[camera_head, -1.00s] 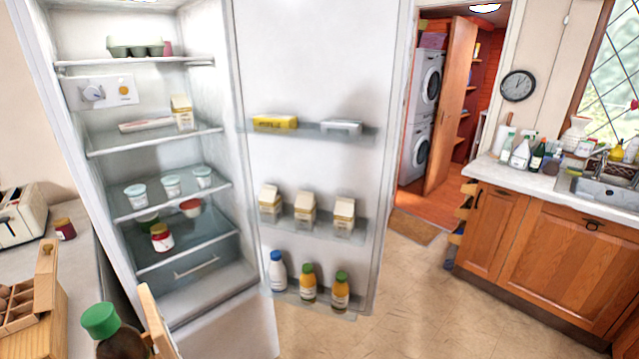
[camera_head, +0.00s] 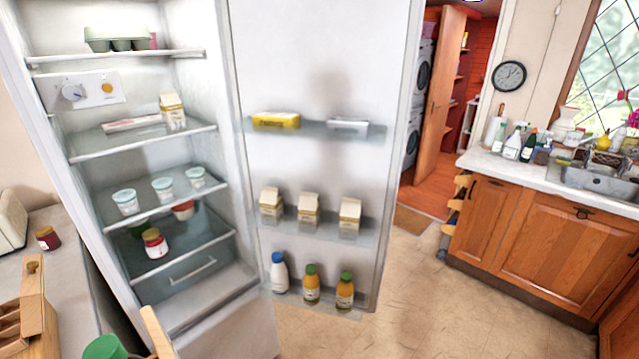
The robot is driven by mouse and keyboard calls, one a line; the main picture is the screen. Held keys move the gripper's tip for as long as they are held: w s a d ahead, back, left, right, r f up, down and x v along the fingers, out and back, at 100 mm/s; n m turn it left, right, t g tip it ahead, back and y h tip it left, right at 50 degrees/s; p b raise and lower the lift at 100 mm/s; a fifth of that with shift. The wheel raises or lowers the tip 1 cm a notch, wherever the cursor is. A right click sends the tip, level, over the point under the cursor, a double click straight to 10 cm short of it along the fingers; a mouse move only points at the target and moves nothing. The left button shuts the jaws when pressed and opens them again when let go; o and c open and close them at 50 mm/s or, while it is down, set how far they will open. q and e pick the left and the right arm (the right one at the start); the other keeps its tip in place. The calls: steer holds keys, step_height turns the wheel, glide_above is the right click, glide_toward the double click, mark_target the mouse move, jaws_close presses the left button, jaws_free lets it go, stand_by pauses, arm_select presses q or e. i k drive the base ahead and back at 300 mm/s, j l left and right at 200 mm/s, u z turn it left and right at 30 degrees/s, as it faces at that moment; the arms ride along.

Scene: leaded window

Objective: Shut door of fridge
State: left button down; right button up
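The white fridge (camera_head: 225,330) stands open at the left, its lit inside facing me. Its shelves hold cups, cartons, a jar and an egg box. The fridge door (camera_head: 310,60) is swung wide open to the right of the cabinet. Its inner side faces me, with racks of cartons (camera_head: 309,209), bottles (camera_head: 311,284) and a yellow packet (camera_head: 276,120). The door's free edge is at its right side. Neither of my grippers shows in the head view.
Wooden cabinets (camera_head: 540,240) with a sink (camera_head: 600,180) stand at the right. The tiled floor (camera_head: 410,290) between door and cabinets is clear.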

mark_target(318, 61)
steer(key=i+l+u, duration=0.55)
steer(key=l+u, duration=0.25)
steer(key=l, duration=0.3)
steer(key=i+l+u, duration=0.15)
steer(key=l+u, duration=0.25)
steer(key=l, duration=0.25)
steer(key=l+u, duration=0.4)
steer(key=l, duration=0.25)
steer(key=l+u, duration=0.4)
steer(key=l, duration=0.35)
steer(key=i+l+u, duration=0.1)
steer(key=l+u, duration=0.25)
steer(key=l, duration=0.15)
steer(key=l+u, duration=0.35)
steer(key=i+l+u, duration=0.1)
steer(key=l+u, duration=0.15)
steer(key=l, duration=0.2)
steer(key=i+l+u, duration=0.1)
steer(key=l+u, duration=0.15)
steer(key=l, duration=0.15)
